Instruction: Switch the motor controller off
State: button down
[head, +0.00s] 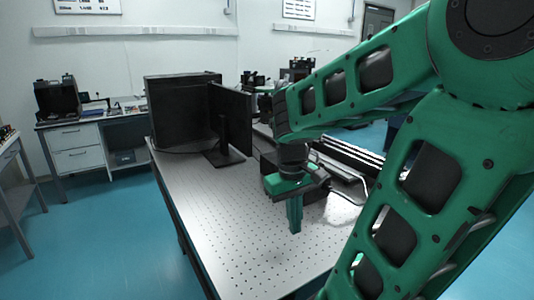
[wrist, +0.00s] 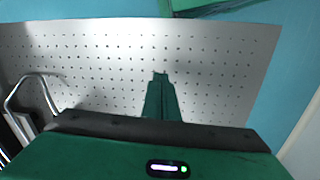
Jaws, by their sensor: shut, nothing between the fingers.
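My gripper (head: 295,228) points down over the front part of the perforated optical table (head: 215,230), with its fingers together and empty. In the wrist view the closed green fingers (wrist: 160,78) stand out against the bare tabletop. A black box (head: 268,160) sits on the table just behind my gripper, partly hidden by it. I cannot tell whether this is the motor controller; no switch or label can be made out.
A monitor (head: 230,120) and a large black case (head: 180,105) stand at the table's back left. A bent metal handle (wrist: 35,90) is at the left in the wrist view. The tabletop under my gripper is clear. A side bench (head: 78,150) stands left.

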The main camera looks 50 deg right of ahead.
jog(key=w+d+r+n+g+h, duration=0.1)
jog(key=w+d+n+h, duration=0.2)
jog(key=w+d+n, duration=0.5)
jog(key=w+d+n+g+h, duration=0.15)
jog(key=w+d+h, duration=0.35)
jog(key=w, duration=0.7)
jog(key=w+r+n+h, duration=0.1)
jog(key=w+n+h, duration=0.1)
jog(key=w+n, duration=0.3)
jog(key=w+a+r+n+h, duration=0.1)
jog(key=w+n+h, duration=0.2)
jog(key=w, duration=0.7)
jog(key=shift+a+r+n+h, duration=0.2)
jog(key=shift+r+n+h, duration=0.15)
jog(key=shift+n, duration=0.6)
jog(key=x, duration=1)
jog(key=shift+s, duration=0.2)
jog(key=shift+s+d+r, duration=0.15)
jog(key=shift+d+r, duration=0.4)
jog(key=shift+d, duration=0.3)
jog(key=shift+s+d+r, duration=0.15)
jog(key=shift+d+r, duration=0.4)
jog(key=shift+d, duration=0.25)
